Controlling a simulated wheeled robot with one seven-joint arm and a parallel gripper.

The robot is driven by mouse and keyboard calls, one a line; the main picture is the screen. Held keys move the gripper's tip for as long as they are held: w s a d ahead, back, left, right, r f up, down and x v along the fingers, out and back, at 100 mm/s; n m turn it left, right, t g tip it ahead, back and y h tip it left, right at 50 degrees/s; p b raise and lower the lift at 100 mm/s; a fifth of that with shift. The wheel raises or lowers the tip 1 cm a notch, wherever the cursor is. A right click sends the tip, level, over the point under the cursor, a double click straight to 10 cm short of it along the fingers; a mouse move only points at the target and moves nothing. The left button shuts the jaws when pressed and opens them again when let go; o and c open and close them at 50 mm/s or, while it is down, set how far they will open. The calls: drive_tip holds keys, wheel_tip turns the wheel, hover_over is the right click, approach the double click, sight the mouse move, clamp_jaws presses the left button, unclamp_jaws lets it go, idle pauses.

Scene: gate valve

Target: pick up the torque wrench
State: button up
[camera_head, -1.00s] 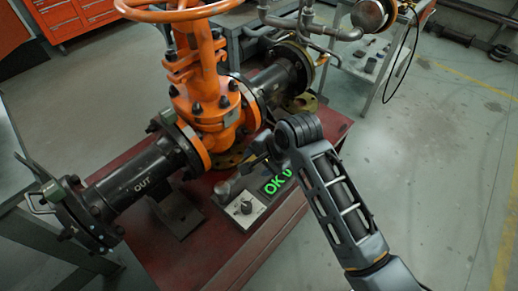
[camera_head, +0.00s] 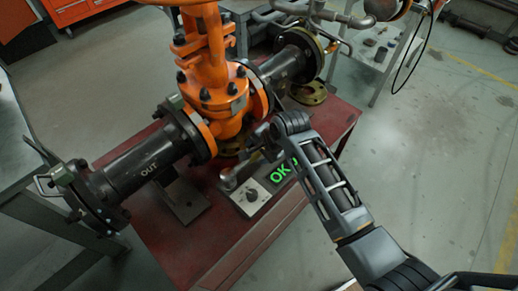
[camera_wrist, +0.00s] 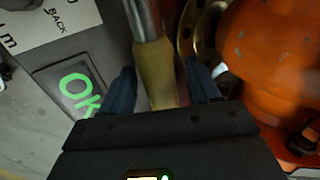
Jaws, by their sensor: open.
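The torque wrench shows in the wrist view as a tan handle (camera_wrist: 155,72) with a grey metal shaft running up from it. My gripper (camera_wrist: 160,82) is open, with one dark finger on each side of the handle. Narrow gaps show between handle and fingers. In the head view, my gripper (camera_head: 262,150) is low beside the valve's flange, mostly hidden by my wrist. A grey metal part (camera_head: 231,180), likely the wrench's shaft or head, lies by the control box. The rest of the wrench is hidden there.
The orange gate valve (camera_head: 218,85) and dark pipe (camera_head: 145,165) stand on a red bench (camera_head: 215,238). A box with a knob (camera_head: 251,196) and a green OK display (camera_head: 279,175) sits close by. The orange valve body is close right of my fingers in the wrist view.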

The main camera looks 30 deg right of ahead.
clamp_jaws()
idle(0.5)
drive_tip(key=shift+r, duration=0.1)
idle(0.3)
